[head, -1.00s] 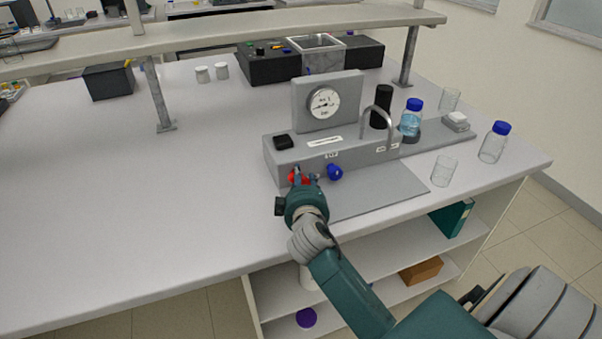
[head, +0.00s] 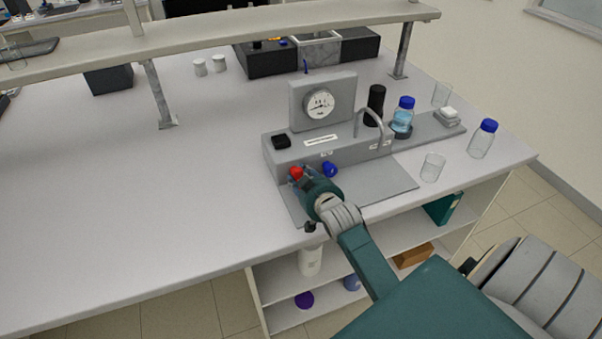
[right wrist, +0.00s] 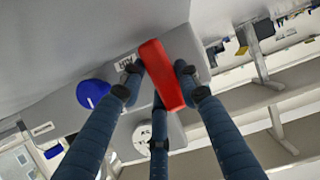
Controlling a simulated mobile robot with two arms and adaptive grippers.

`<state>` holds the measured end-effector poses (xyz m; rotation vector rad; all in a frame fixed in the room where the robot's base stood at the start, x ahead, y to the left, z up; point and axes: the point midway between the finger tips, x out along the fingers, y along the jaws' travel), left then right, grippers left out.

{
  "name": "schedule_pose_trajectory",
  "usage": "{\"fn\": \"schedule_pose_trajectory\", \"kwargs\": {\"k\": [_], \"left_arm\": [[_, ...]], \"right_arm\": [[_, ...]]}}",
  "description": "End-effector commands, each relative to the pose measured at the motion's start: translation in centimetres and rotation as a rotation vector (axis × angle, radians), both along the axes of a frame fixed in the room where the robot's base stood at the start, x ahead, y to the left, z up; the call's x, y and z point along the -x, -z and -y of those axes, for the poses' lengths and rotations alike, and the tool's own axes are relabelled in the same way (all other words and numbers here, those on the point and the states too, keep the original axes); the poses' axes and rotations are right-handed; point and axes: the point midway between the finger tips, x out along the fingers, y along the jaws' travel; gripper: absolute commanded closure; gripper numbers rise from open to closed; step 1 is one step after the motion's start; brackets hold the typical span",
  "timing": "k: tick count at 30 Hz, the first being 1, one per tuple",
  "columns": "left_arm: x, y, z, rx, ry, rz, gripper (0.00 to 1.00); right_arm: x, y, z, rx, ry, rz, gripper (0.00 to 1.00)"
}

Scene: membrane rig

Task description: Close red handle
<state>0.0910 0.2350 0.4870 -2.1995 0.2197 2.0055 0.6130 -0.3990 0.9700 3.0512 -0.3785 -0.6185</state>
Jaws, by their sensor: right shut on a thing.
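The red handle (head: 296,172) is on the front of the grey membrane rig (head: 349,148), below its round gauge (head: 320,103). My right gripper (head: 302,179) is at the red handle, coming from the front right. In the right wrist view the red handle (right wrist: 161,74) is a long red bar, tilted, between the fingers of my right gripper (right wrist: 158,80), which are shut on it. The blue handle (head: 329,169) sits just right of the red one; it also shows in the right wrist view (right wrist: 92,93). My left gripper is not in view.
A clear beaker (head: 432,167), a blue-capped bottle (head: 482,138) and a bottle with blue liquid (head: 402,115) stand to the right. A curved grey spout (head: 369,113) rises from the rig. The bench left of the rig is clear. A shelf (head: 230,27) spans above the back.

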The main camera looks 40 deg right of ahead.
Motion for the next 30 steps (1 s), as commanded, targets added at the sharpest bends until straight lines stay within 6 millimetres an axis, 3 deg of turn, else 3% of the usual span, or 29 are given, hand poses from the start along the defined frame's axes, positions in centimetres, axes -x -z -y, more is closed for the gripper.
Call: {"fn": "schedule_pose_trajectory", "kwargs": {"k": [20,21,24,30], "left_arm": [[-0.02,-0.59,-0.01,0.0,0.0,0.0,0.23],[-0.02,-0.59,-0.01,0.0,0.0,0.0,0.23],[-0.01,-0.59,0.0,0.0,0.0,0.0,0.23],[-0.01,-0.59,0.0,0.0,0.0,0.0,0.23]], "right_arm": [[-0.06,-0.08,0.04,-0.071,0.0,0.021,0.94],[-0.06,-0.09,0.04,-0.071,0.0,0.021,0.66],[-0.06,-0.07,0.03,-0.07,0.0,0.02,0.48],[-0.02,0.0,0.05,-0.068,0.0,0.018,0.48]]}}
